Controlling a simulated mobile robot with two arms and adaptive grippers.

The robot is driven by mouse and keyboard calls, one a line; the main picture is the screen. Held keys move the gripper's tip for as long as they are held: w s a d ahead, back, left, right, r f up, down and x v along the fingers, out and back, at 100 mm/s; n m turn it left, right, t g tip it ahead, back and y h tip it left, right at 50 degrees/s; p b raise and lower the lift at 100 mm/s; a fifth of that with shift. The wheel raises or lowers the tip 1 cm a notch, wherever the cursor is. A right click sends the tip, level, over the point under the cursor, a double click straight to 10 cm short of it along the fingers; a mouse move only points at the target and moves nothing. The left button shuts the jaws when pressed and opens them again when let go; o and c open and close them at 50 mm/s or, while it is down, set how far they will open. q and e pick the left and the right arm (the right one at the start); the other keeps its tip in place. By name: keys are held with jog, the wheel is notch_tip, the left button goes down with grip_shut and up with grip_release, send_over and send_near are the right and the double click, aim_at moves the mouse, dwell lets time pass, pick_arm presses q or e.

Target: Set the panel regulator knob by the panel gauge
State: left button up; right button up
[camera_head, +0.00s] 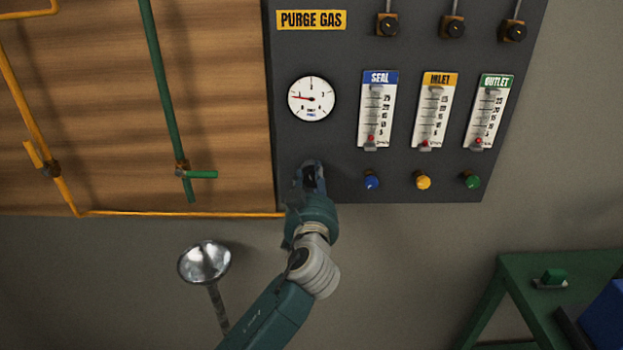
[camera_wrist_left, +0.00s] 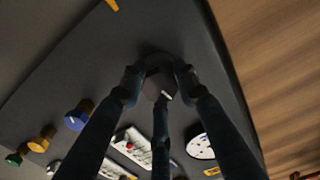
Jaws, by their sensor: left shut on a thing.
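The panel gauge (camera_head: 311,99) is a round white dial on the dark purge gas panel (camera_head: 345,30). Its red needle points left and slightly up; the small numbers are hard to read. The gauge also shows in part in the wrist view (camera_wrist_left: 200,147). Below the gauge, my left gripper (camera_head: 311,176) is shut on the dark regulator knob (camera_wrist_left: 157,84) at the panel's lower left. In the wrist view the fingers of my left gripper (camera_wrist_left: 158,78) close around the knob. The head view mostly hides the knob behind the gripper. My right gripper is not in view.
Seal (camera_head: 376,110), inlet (camera_head: 433,110) and outlet (camera_head: 488,112) flow meters sit right of the gauge. Blue (camera_head: 372,181), yellow (camera_head: 424,181) and green (camera_head: 470,180) knobs are below them. An orange pipe (camera_head: 180,213) runs left of the panel. A green table (camera_head: 560,265) stands lower right.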

pick_arm(q)
jog(key=shift+r+m, duration=0.45)
jog(key=shift+m, duration=0.75)
jog(key=m, duration=0.2)
jog(key=shift+m, duration=0.4)
jog(key=m+p, duration=0.1)
jog(key=m, duration=0.2)
jog(key=shift+d+r, duration=0.1)
jog(key=shift+r, duration=0.1)
jog(key=shift+f+m+p, duration=0.1)
jog(key=shift+m+p, duration=0.7)
jog(key=shift+m, duration=1.1)
jog(key=o, duration=1.2)
jog(key=shift+d+f, duration=0.15)
jog(key=shift+c, duration=0.2)
jog(key=shift+f, duration=0.15)
